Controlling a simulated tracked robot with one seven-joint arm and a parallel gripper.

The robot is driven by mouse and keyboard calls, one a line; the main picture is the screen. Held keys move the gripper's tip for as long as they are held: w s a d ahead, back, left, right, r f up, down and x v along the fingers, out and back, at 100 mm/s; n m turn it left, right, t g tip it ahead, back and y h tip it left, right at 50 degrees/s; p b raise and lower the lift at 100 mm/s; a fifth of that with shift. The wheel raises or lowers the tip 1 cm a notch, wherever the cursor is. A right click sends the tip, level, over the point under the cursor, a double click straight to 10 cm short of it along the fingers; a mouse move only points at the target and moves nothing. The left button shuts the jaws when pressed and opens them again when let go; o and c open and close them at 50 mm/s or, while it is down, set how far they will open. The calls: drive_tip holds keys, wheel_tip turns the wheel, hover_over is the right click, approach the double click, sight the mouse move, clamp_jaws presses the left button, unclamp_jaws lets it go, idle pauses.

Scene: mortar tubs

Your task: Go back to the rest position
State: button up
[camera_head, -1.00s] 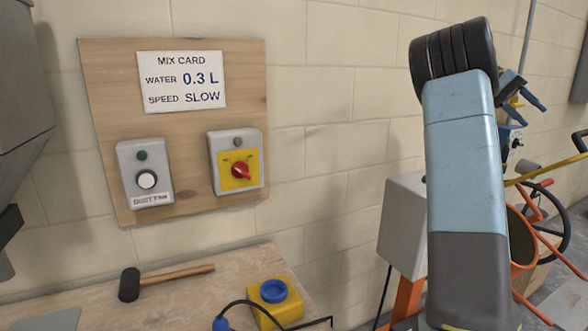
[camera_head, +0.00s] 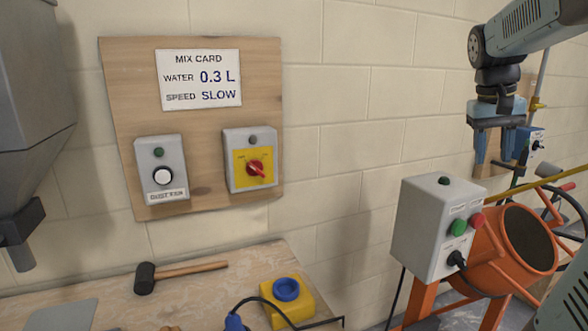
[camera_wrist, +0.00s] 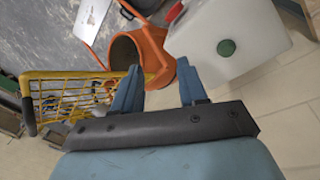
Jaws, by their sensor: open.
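My gripper (camera_head: 495,150) is at the upper right of the head view, pointing down with its two blue fingers apart and nothing between them. It hangs in front of the block wall, above the grey control box (camera_head: 437,228) of the orange mixer (camera_head: 515,252). In the wrist view my gripper (camera_wrist: 158,90) also shows open and empty. The mixer's orange drum (camera_wrist: 140,55) lies beyond the fingertips there, and the pale control box (camera_wrist: 228,40) with its green button is to the right.
A wooden board (camera_head: 115,75) with a mix card and two switch boxes hangs on the wall. A grey hopper (camera_head: 30,90) stands at left.

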drive_tip(key=s+a+f+n+t, duration=0.1)
drive_tip(key=s+a+f, duration=0.2)
drive_tip(key=a, duration=0.3)
drive_tip(key=s+a+f+n+t+y, duration=0.1)
drive_tip(key=s+a+f+t, duration=0.1)
drive_tip(key=s+a, duration=0.3)
drive_tip(key=s+a+f+n+t+y, duration=0.1)
drive_tip(key=s+a+f+t, duration=0.1)
drive_tip(key=s+a, duration=0.3)
drive_tip(key=a+f, duration=0.1)
drive_tip(key=a, duration=0.3)
drive_tip(key=shift+f+n, duration=0.35)
drive_tip(key=shift+n, duration=0.05)
drive_tip(key=shift+s, duration=0.1)
